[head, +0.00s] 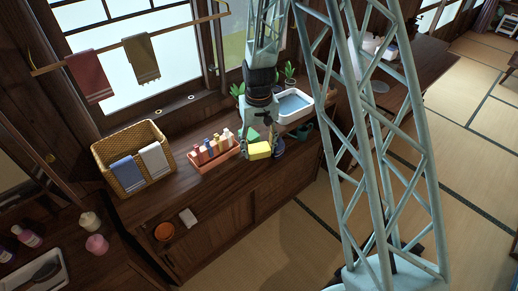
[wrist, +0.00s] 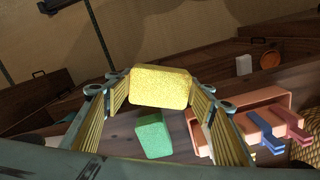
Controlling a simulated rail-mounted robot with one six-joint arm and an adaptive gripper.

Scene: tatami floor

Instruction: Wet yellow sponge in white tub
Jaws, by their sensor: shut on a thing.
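My gripper (wrist: 160,92) is shut on the yellow sponge (wrist: 160,86), with a finger on each side of it in the wrist view. The yellow sponge also shows in the head view (head: 260,150), held above the wooden counter near its front edge. The white tub (head: 293,104) stands on the counter behind and to the right of the sponge, with blue water in it. The tub is not in the wrist view. A green sponge (wrist: 153,135) lies on the counter below the yellow one and shows partly in the head view (head: 253,136).
A salmon tray (head: 212,152) of bottles stands left of the sponge. A wicker basket (head: 119,178) with towels is farther left. Small potted plants (head: 290,75) stand behind the tub. A dark blue round item (head: 278,147) is right of the sponge. The counter's front left is mostly clear.

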